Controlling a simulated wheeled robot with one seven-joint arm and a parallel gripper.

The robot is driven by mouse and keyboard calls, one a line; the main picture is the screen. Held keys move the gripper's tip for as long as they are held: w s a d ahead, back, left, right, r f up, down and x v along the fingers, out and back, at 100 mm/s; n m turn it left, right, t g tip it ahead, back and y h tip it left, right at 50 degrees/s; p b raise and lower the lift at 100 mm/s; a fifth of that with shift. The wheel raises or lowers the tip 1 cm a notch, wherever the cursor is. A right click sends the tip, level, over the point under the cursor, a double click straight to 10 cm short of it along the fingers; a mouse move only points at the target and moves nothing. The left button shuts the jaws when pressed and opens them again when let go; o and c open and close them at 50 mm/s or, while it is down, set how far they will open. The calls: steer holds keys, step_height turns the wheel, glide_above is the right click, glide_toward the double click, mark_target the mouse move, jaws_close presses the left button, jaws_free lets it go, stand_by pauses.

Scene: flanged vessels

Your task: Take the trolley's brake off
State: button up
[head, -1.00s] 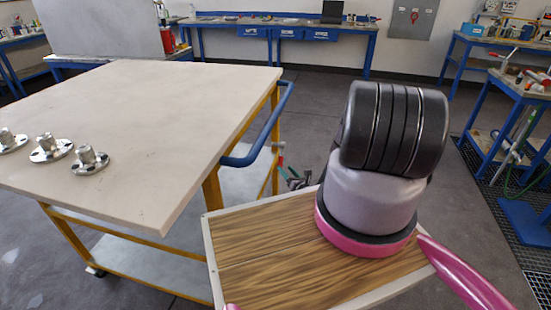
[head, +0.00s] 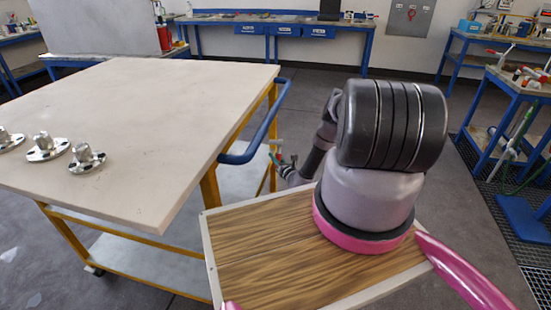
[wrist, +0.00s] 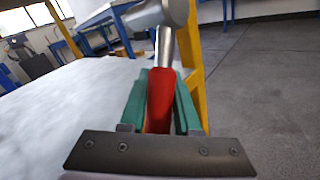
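The trolley (head: 130,110) has a pale top, a yellow frame and a blue push handle (head: 262,135). A lever with a red grip (wrist: 161,92) hangs below a silver pivot (wrist: 160,12) beside a yellow post. In the head view the lever (head: 276,157) shows small under the blue handle. My gripper (wrist: 162,100) has its green fingers on both sides of the red grip. Whether they press on it or leave a thin gap is unclear. In the head view my gripper (head: 284,163) is small and partly hidden by the lever.
Several metal flanged parts (head: 86,158) stand on the trolley's top at the left. The trolley's lower shelf (head: 150,268) looks bare. Blue workbenches (head: 275,30) line the back and right (head: 510,110). Grey floor is open behind my arm.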

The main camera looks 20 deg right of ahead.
jaws_close()
stand_by(1.1)
